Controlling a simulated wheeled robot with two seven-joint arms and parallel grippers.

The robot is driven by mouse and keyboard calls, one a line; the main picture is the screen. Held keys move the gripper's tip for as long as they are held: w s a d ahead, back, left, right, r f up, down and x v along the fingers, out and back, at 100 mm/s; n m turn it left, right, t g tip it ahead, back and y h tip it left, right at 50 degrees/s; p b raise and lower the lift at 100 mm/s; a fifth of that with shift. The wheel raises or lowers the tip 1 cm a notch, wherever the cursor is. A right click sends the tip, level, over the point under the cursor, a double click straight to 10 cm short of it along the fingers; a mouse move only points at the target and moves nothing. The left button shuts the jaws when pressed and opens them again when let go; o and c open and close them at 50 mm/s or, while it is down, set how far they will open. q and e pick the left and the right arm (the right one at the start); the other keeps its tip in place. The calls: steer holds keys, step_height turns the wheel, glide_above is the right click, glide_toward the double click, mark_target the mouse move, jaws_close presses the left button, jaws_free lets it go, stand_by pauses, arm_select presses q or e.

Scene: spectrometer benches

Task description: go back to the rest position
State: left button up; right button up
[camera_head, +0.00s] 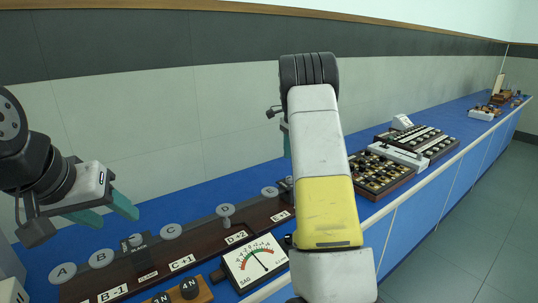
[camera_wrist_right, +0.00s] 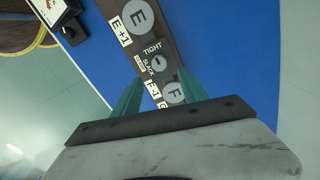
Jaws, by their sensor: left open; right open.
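My left gripper (camera_head: 106,212) is open and empty, with two teal fingers apart above the left part of a dark wooden board (camera_head: 150,262). My right arm, white with a yellow band, stands across the middle of the head view and hides most of my right gripper. In the right wrist view, my right gripper (camera_wrist_right: 160,94) has its two teal fingers spread over the board near disc F (camera_wrist_right: 174,92) and a small knob (camera_wrist_right: 158,64) marked TIGHT and SLACK. Nothing shows held between them.
A SAG gauge (camera_head: 256,262) stands before the board, beside a wooden block with dark knobs (camera_head: 189,288). Right of my arm are a knobbed box (camera_head: 380,174) and a keyed panel (camera_head: 425,143) on the blue bench (camera_head: 455,117). Open floor (camera_head: 470,220) lies right.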

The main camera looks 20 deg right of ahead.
steer(key=s+a+r+n+t+y, duration=0.1)
steer(key=s+a+r+n+t, duration=0.1)
steer(key=s+a+r+n, duration=0.45)
steer(key=s+a+r+n+t+y, duration=0.15)
steer(key=s+a+r, duration=0.25)
steer(key=s+r, duration=0.55)
steer(key=s+a+f+n+t, duration=0.1)
steer(key=s+a+n, duration=0.3)
steer(key=s, duration=0.6)
steer(key=s+a+f+n+t, duration=0.1)
steer(key=s+a+f+n, duration=0.2)
steer(key=s, duration=0.7)
steer(key=shift+a+f+n+t, duration=0.35)
steer(key=shift+a+n, duration=0.45)
steer(key=shift+n, duration=0.3)
